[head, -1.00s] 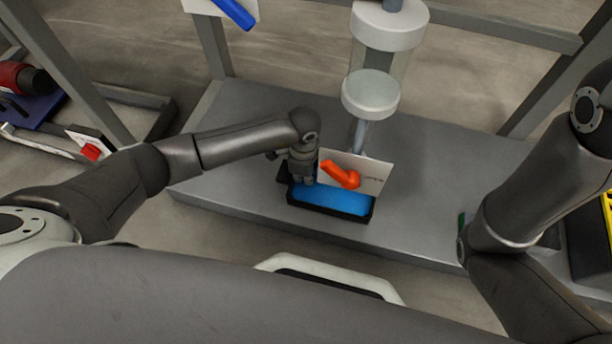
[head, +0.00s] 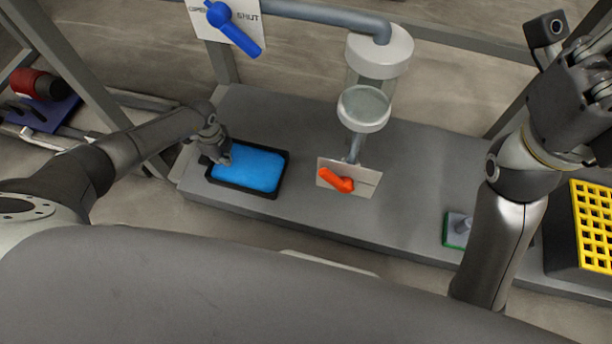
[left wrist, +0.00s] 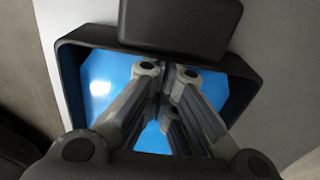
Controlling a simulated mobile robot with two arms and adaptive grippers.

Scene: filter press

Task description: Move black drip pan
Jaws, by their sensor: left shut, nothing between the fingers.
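The black drip pan (head: 284,171), filled with bright blue, sits on the left part of the grey platform, left of the orange-handled valve (head: 338,181). It also shows in the left wrist view (left wrist: 252,76), with a dark block over its far rim. My left gripper (head: 224,158) is at the pan's left end. In the left wrist view its closed fingers (left wrist: 168,72) are over the blue area with nothing between them; whether they touch the pan is unclear. My right gripper (head: 594,92) is raised at the upper right, partly cut off; its opening is unclear.
A clear cylinder (head: 366,92) with white caps stands above the orange valve. A blue handle (head: 234,28) is on a plate at the top left. A green-edged item (head: 455,229) and a yellow grid (head: 592,215) lie right. Platform between pan and green-edged item is mostly free.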

